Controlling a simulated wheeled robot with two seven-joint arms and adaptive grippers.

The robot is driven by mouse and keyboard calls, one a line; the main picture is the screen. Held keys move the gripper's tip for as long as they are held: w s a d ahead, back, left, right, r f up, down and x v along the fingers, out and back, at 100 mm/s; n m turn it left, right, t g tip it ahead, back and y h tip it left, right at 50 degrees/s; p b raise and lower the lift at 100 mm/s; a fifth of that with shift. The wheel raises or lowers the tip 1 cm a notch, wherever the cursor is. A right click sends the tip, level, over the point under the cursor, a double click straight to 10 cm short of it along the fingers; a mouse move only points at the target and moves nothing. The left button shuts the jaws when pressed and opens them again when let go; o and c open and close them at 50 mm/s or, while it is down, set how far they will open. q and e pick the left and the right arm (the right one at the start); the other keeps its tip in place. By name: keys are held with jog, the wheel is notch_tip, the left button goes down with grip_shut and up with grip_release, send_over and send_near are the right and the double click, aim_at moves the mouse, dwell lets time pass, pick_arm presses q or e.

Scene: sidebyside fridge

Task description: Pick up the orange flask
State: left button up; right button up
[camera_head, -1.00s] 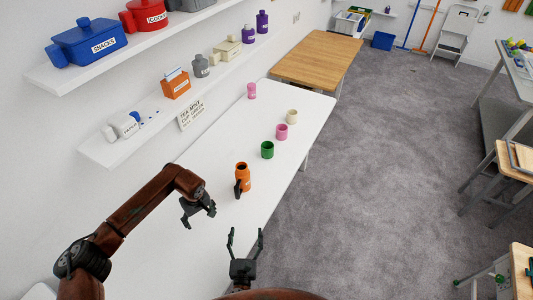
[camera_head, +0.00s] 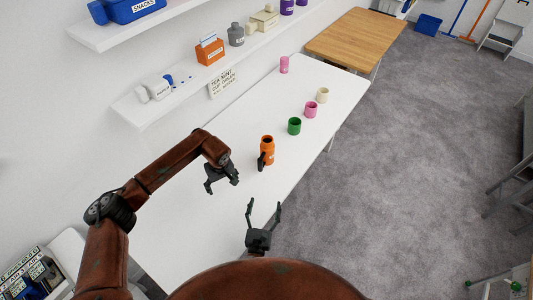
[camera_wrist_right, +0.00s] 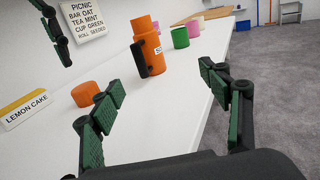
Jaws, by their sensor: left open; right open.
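The orange flask (camera_head: 268,148) stands upright on the white table with a dark handle on its side. It also shows in the right wrist view (camera_wrist_right: 149,45), beyond the fingers, with an orange cap-like piece (camera_wrist_right: 86,93) on the table nearer and to its left. My left gripper (camera_head: 222,182) is open and empty, left of the flask and apart from it. My right gripper (camera_head: 263,212) is open and empty, in front of the flask near the table's edge. In the right wrist view its green-padded fingers (camera_wrist_right: 165,112) are spread, with nothing between them.
Green (camera_head: 294,126), pink (camera_head: 311,110) and cream (camera_head: 323,95) cups stand farther along the white table (camera_head: 222,222). Another pink item (camera_head: 284,64) stands near the wall. A shelf (camera_head: 140,113) with containers hangs above. Grey floor lies open to the right.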

aim_at(265, 155)
jog(key=shift+c, duration=0.2)
